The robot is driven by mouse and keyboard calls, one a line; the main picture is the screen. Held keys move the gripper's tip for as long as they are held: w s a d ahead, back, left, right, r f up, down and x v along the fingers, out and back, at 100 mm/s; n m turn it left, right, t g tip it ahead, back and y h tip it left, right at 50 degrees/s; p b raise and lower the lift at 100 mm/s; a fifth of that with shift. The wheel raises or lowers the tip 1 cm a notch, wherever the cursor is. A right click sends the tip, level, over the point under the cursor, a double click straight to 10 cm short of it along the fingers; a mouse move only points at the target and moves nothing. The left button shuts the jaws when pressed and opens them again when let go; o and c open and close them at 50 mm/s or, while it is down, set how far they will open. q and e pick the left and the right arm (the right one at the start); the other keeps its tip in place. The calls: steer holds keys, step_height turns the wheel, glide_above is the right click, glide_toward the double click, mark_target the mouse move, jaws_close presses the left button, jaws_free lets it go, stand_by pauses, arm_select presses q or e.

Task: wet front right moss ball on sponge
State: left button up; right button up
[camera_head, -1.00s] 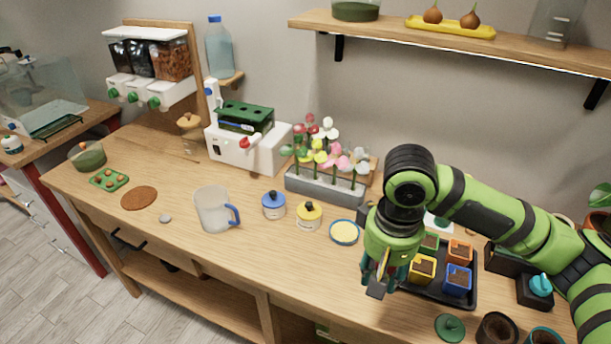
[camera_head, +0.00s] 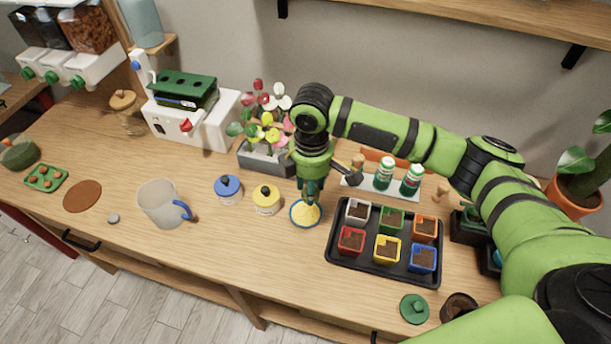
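The yellow sponge disc (camera_head: 298,219) lies in a round blue-rimmed dish on the table. My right gripper (camera_head: 307,198) points straight down at it, its fingertips at or just above the yellow surface. The fingers look close together; whether something small sits between them is hidden. A green tray (camera_head: 32,183) at the far left holds several small brownish-orange balls; I cannot tell whether these are the moss balls. My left gripper is not in view.
A black tray (camera_head: 340,265) with several coloured pots stands right of the dish. Yellow (camera_head: 266,203) and blue (camera_head: 228,190) lidded jars and a clear jug (camera_head: 160,205) stand left. A flower planter (camera_head: 262,160) is behind.

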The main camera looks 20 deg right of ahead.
steer(key=n, duration=0.1)
steer(key=w+f+n+p, duration=0.1)
steer(key=n, duration=0.1)
steer(key=shift+w+a, duration=0.15)
steer(key=shift+w, duration=0.1)
steer(key=f+n+b, duration=0.1)
steer(key=f+b, duration=0.1)
steer(key=f+n+b, duration=0.1)
steer(key=f, duration=0.1)
steer(key=w+f+n+b, duration=0.1)
steer(key=f+b, duration=0.1)
steer(key=shift+f+b, duration=0.25)
steer(key=shift+b, duration=0.1)
steer(key=shift+f+b, duration=0.4)
steer(key=shift+b, duration=0.1)
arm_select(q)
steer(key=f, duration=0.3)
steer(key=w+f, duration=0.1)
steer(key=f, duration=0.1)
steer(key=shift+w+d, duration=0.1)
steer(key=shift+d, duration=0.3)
arm_select(e)
steer(key=shift+r, duration=0.1)
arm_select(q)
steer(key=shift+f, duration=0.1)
arm_select(e)
steer(key=shift+f, duration=0.5)
